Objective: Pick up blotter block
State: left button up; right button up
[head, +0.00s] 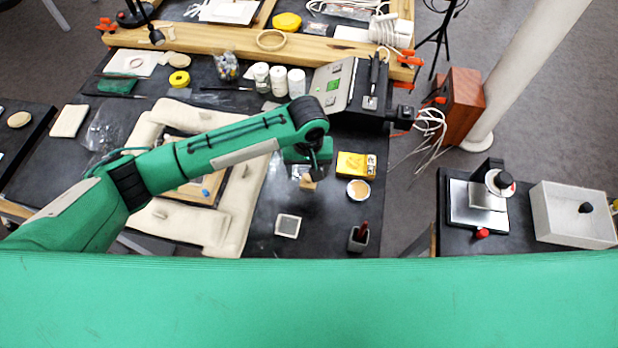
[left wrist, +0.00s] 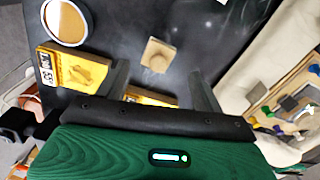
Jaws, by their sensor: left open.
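The blotter block looks to be the small tan wooden block with a round knob (left wrist: 157,54) on the dark tabletop in the left wrist view. It lies just beyond the fingertips, roughly centred between them, and no finger touches it. In the head view a small tan piece (head: 308,184) shows just below the gripper, mostly covered by it. My left gripper (left wrist: 160,78) is open and empty, its two dark fingers apart. In the head view the left gripper (head: 308,170) hangs over the table, its fingers hard to make out. My right gripper is not in view.
A yellow box (head: 356,165) and a round tin (head: 358,190) stand right of the gripper. A cream padded frame (head: 245,195) lies left. A small square dish (head: 288,225) and a dark cup (head: 358,238) are nearer. Dark table around the block is fairly clear.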

aim_at(309, 178)
pick_arm(q)
jog(key=shift+f+p, duration=0.6)
jog(key=shift+f, duration=0.15)
notch_tip(309, 178, down, 2)
jog(key=shift+d+f+p, duration=0.1)
jog(key=shift+f+p, duration=0.15)
jog(key=shift+p, duration=0.15)
jog(key=shift+f, duration=0.6)
jog(key=c, duration=1.2)
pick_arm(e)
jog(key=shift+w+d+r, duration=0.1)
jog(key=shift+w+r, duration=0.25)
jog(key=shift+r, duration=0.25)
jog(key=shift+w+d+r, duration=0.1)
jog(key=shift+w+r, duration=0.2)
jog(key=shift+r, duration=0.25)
